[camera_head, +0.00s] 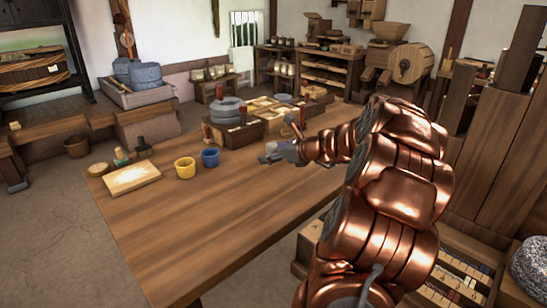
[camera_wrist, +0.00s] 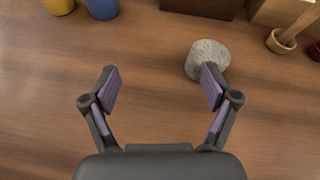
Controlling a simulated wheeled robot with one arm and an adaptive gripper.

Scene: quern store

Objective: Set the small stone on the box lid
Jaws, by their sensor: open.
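The small stone (camera_wrist: 207,58) is grey, rounded and speckled, and rests on the wooden table in the wrist view. My gripper (camera_wrist: 162,88) is open, with nothing between its fingers. The stone lies up and right of the gap, and the right fingertip overlaps its lower edge in the picture. In the head view my gripper (camera_head: 272,154) is low over the table's middle, and I cannot make out the stone there. Dark brown boxes (camera_head: 236,134) stand at the table's back; one also shows in the wrist view (camera_wrist: 202,7). I cannot tell which lid is meant.
A yellow cup (camera_head: 185,168) and a blue cup (camera_head: 210,158) stand left of my gripper. A pale board (camera_head: 132,178) lies at the table's left. A small pot (camera_wrist: 281,41) with a wooden handle is right of the stone. The table's front is clear.

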